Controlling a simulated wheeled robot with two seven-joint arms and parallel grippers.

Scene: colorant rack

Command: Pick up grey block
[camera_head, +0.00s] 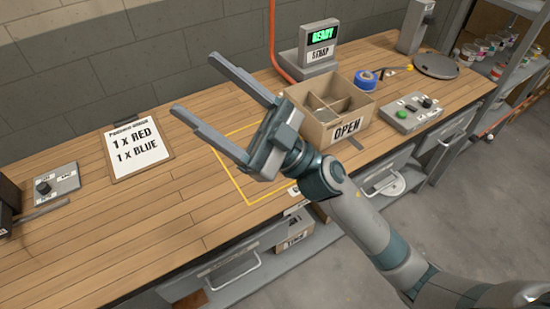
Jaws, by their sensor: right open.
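I cannot make out a grey block for certain in the head view. My right gripper (196,83) is open and empty. Its two long grey fingers point to the upper left, over the bench, and are wide apart. The gripper and its wrist cover part of a yellow outlined square (228,178) on the wooden bench (130,230). My left gripper is not in view.
An open cardboard box (346,128) with dividers stands right of my right gripper. Behind it is a "READY" strap device (319,50). A button box (413,112), blue tape (366,79), a clipboard (140,150) and a knob box (57,184) lie on the bench.

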